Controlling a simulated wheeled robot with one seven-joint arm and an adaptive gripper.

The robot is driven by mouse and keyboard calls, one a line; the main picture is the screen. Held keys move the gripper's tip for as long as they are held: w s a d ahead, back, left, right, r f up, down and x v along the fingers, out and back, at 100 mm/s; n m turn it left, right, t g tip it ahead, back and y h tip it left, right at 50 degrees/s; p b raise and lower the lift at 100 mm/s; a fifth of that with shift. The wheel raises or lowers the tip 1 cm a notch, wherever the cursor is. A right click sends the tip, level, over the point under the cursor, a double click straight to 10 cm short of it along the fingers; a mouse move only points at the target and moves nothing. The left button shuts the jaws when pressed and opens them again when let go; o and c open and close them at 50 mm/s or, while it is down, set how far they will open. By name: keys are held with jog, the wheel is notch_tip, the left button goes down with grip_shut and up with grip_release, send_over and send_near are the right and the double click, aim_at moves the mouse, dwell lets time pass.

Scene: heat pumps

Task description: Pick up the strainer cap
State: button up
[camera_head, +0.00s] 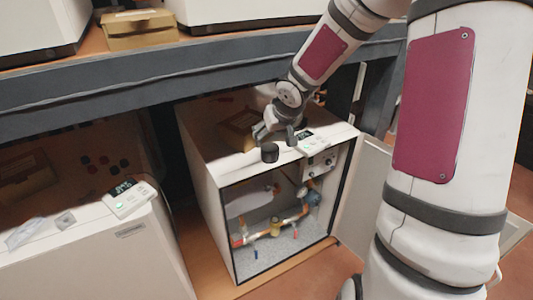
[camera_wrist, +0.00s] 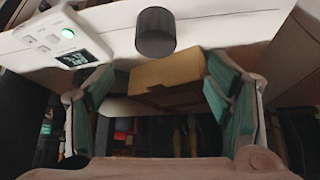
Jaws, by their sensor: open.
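The strainer cap, by its look the short dark grey cylinder (camera_head: 270,153), stands on top of the white heat pump cabinet (camera_head: 208,152) near its front edge. In the wrist view the cap (camera_wrist: 155,32) shows near the top middle, ahead of the fingers. My gripper (camera_head: 277,132) is above the cabinet top, close behind the cap in the head view. In the wrist view my gripper (camera_wrist: 158,84) has its green-padded fingers wide apart with nothing held between them. The cap appears apart from both fingers.
A controller with a lit display (camera_head: 312,144) lies right of the cap. A cardboard box (camera_head: 238,131) sits behind. The cabinet front is open, showing pipes (camera_head: 275,228); its door (camera_head: 362,195) stands open at right. A shelf beam (camera_head: 150,82) runs above. Another cabinet (camera_head: 95,250) is at left.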

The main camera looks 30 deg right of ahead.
aim_at(271, 148)
jog(key=b+x, duration=0.2)
jog(key=x, duration=0.2)
jog(key=shift+w+d+f, duration=0.1)
jog(key=shift+w+f, duration=0.1)
jog(key=shift+f, duration=0.15)
jog(key=shift+s+d+b+x, duration=0.1)
jog(key=shift+b+x, duration=0.65)
jog(key=shift+x, duration=0.6)
jog(key=shift+s+d+b+x, duration=0.15)
jog(key=shift+b+x, duration=0.55)
jog(key=shift+x, duration=0.6)
jog(key=shift+f, duration=0.15)
jog(key=c, duration=1.2)
